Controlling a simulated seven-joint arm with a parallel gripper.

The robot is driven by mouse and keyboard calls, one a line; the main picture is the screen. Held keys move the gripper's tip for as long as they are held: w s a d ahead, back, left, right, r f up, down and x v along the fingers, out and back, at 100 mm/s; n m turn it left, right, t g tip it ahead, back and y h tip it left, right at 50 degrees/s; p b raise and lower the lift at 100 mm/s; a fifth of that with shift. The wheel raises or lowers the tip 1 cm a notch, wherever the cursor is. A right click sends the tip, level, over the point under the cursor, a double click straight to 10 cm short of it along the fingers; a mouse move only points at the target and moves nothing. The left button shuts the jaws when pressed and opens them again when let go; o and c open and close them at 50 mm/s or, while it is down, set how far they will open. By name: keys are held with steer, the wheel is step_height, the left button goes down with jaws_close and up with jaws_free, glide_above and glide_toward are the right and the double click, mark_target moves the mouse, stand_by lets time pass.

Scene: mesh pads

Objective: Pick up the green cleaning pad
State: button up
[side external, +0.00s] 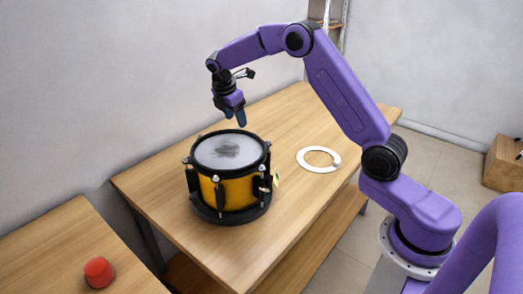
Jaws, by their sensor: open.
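My gripper (240,117) points down above the far right rim of a yellow drum. It is open, with nothing seen between its fingers, and is apart from the drum. The drum (207,190) stands upright on the wooden table, with black rims and a pale grey head (208,153) that has a dark smudge in its middle. I cannot make out a green cleaning pad in this view. A small light piece with a hint of green (277,181) shows at the drum's right side, too small to identify.
A white ring (305,164) lies flat on the table (245,254) right of the drum. A red rounded object (99,272) sits on a second wooden table (45,245) at lower left. A wooden box (503,165) is on the floor at far right. The table's front is clear.

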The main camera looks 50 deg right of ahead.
steer(key=w+d+f, duration=0.2)
steer(key=d+f, duration=0.1)
steer(key=d, duration=0.6)
steer(key=shift+g+h, duration=0.3)
steer(key=shift+g, duration=0.1)
steer(key=x, duration=1.1)
steer(key=shift+d, duration=0.15)
steer(key=shift+n, duration=0.3)
steer(key=shift+x, duration=3.15)
steer(key=shift+w, duration=0.2)
steer(key=shift+c, duration=0.3)
steer(key=c, duration=1)
